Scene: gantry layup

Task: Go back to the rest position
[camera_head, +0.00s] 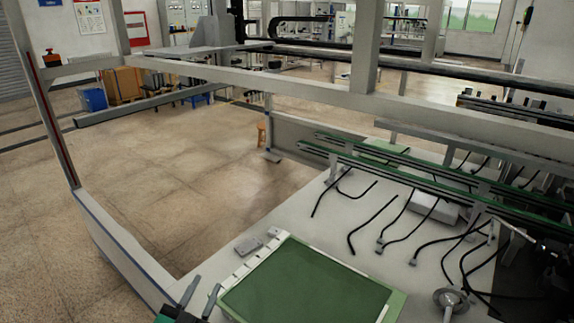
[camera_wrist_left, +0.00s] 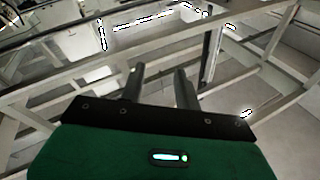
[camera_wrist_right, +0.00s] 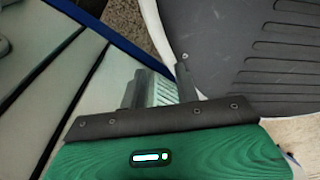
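My left gripper (camera_head: 200,296) shows at the bottom edge of the head view, left of the green mat. In the left wrist view its two dark fingers (camera_wrist_left: 160,85) stand apart with nothing between them, in front of pale frame beams. My right gripper is not clearly seen in the head view. In the right wrist view its fingers (camera_wrist_right: 163,84) are apart. A pale ribbed surface shows through the gap, and I see nothing gripped. A large dark grey rounded panel with slots fills the upper right there; I cannot tell what it is.
A green mat (camera_head: 305,285) lies on the pale table (camera_head: 325,225). Black cables (camera_head: 365,230), green rails (camera_head: 410,170) and a round metal part (camera_head: 449,298) are to the right. A grey gantry beam (camera_head: 300,88) crosses above. Open floor (camera_head: 165,170) lies at left.

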